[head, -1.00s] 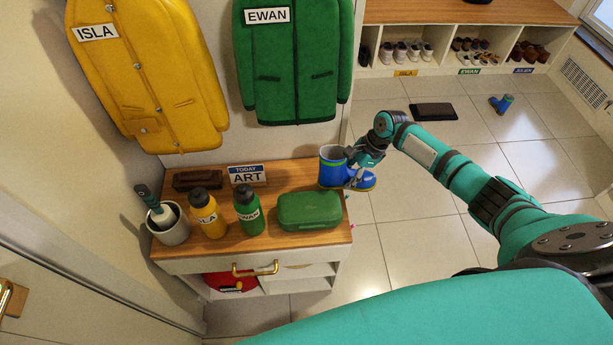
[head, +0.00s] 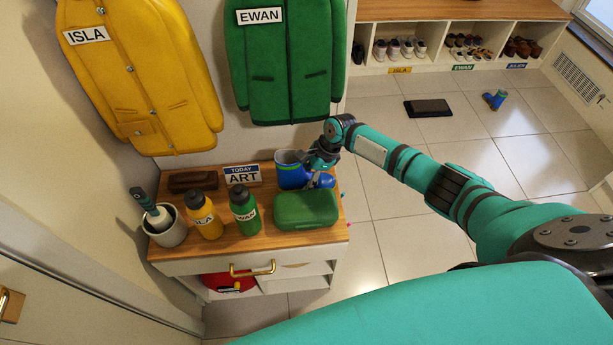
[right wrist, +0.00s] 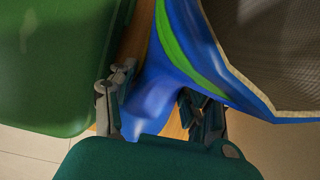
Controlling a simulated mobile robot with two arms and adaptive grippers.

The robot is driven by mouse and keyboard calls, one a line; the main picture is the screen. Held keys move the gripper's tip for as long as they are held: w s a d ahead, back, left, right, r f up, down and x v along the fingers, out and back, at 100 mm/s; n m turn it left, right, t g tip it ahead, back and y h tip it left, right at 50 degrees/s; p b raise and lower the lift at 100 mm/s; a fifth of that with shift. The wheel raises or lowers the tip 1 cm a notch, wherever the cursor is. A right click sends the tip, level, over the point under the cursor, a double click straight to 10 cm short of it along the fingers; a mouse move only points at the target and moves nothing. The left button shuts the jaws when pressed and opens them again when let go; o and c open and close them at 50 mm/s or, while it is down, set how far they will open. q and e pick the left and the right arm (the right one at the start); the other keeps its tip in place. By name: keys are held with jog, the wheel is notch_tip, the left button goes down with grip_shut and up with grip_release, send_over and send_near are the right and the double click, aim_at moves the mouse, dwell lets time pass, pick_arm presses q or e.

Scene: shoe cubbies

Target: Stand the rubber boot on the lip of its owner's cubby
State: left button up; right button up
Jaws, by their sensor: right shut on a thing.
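A blue rubber boot (head: 290,172) with a green stripe is upright at the back right of the low cabinet's top, behind the green case. Whether its sole touches the wood I cannot tell. My right gripper (head: 318,168) is shut on the boot from its right side; in the right wrist view the boot (right wrist: 185,50) shows its open top and lies between the fingers. My left gripper is out of view.
The cabinet (head: 200,266) also holds a green case (head: 306,210), yellow (head: 202,214) and green (head: 244,211) bottles, a pot (head: 166,226), a brown object (head: 193,181) and an ART sign (head: 242,175).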

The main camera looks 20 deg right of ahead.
jog(key=shift+f, duration=0.15)
jog(key=o, duration=1.1)
